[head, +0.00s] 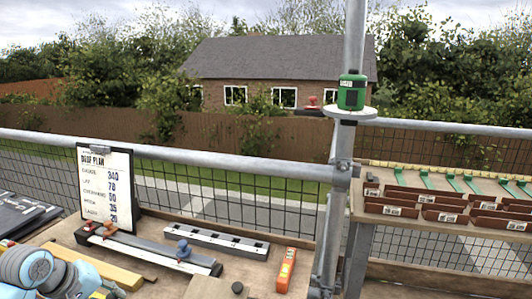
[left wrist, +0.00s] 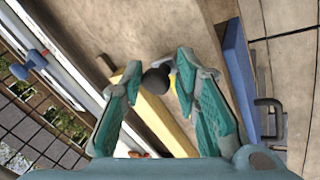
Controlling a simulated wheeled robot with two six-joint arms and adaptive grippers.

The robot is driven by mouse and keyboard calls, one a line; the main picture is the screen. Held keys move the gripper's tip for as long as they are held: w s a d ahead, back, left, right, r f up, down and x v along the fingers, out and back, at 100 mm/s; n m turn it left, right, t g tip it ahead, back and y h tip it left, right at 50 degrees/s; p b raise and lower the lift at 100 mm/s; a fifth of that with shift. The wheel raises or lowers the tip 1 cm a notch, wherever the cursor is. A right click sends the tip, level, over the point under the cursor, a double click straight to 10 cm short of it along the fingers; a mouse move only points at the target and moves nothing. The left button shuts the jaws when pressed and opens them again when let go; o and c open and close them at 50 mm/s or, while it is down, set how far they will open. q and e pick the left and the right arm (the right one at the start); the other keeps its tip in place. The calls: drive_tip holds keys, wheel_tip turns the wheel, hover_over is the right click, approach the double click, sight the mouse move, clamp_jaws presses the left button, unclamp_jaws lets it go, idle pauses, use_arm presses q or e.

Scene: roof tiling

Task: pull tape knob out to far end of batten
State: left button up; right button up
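In the left wrist view a dark round knob (left wrist: 155,79) lies between the fingertips of my left gripper (left wrist: 159,68). The teal fingers are apart, with visible space on both sides of the knob. A small yellow part shows just behind the knob; I cannot tell whether it is the tape. A yellow batten (left wrist: 165,122) runs at a slant below the fingers. The batten also lies on the bench in the head view (head: 102,264), close to my left arm at the lower left. The fingertips are hard to make out there. My right gripper is not in view.
A slotted grey rail (head: 215,242), an orange tool (head: 286,270) and a clipboard (head: 104,185) are on the bench (head: 165,282). A metal post (head: 346,170) stands at right.

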use_arm(q)
drive_tip(key=shift+o, duration=0.6)
drive_tip(key=shift+s+a+f, duration=0.1)
drive_tip(key=shift+s, duration=0.05)
drive_tip(key=shift+r+p, duration=0.3)
drive_tip(key=shift+r, duration=0.1)
wheel_tip(320, 180, up, 7)
drive_tip(key=p, duration=0.5)
drive_tip(key=shift+f, duration=0.2)
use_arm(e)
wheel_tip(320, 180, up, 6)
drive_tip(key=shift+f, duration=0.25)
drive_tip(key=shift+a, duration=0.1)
